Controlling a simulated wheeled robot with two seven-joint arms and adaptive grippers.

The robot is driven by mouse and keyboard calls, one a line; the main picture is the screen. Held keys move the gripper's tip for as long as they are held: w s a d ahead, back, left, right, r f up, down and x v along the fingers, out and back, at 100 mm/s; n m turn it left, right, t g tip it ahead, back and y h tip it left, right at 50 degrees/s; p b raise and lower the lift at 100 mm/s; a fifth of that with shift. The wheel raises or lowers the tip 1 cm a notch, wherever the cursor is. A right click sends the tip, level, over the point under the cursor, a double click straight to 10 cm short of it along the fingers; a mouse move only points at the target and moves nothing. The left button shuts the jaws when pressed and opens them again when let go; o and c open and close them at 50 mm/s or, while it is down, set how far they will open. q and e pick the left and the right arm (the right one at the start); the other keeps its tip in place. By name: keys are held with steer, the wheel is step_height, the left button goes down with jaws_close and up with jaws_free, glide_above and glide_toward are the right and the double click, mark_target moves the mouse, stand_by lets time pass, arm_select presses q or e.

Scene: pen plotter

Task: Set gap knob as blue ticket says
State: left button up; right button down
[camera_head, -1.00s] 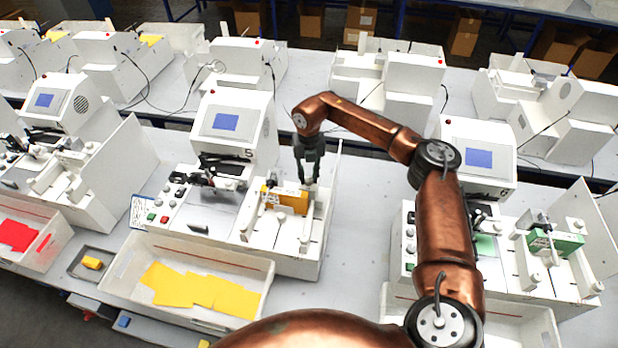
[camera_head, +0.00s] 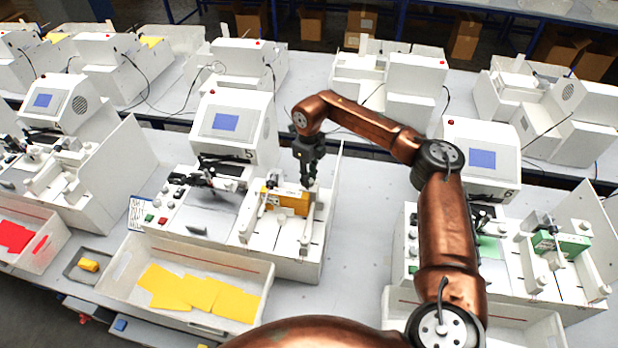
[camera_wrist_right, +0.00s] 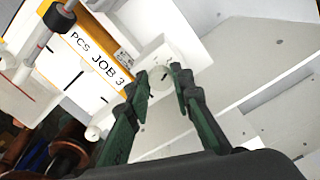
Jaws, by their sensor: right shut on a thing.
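My right gripper (camera_head: 308,184) points down at the machine marked 5 (camera_head: 228,135), at the right end of an orange-edged card stack (camera_head: 287,200). In the right wrist view my right gripper (camera_wrist_right: 158,76) is shut on a small white knob-like part (camera_wrist_right: 160,79). The same view shows the stack's printed face, reading "JOB 3" and "PCS" (camera_wrist_right: 97,58). A white card with blue print (camera_head: 139,214) stands at the machine's left front corner; its text is too small to read. I cannot tell which card is the blue ticket. My left gripper is out of view.
A white bin (camera_head: 240,262) with yellow cards stands in front of the machine. A small grey tray (camera_head: 75,270) holds a yellow piece. Another machine (camera_head: 478,150) with a green stack (camera_head: 570,243) stands right. Bare table (camera_head: 365,210) lies between the machines.

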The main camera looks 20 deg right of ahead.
steer(key=shift+n, duration=0.5)
steer(key=c, duration=1.7)
jaws_free()
step_height(320, 180, up, 12)
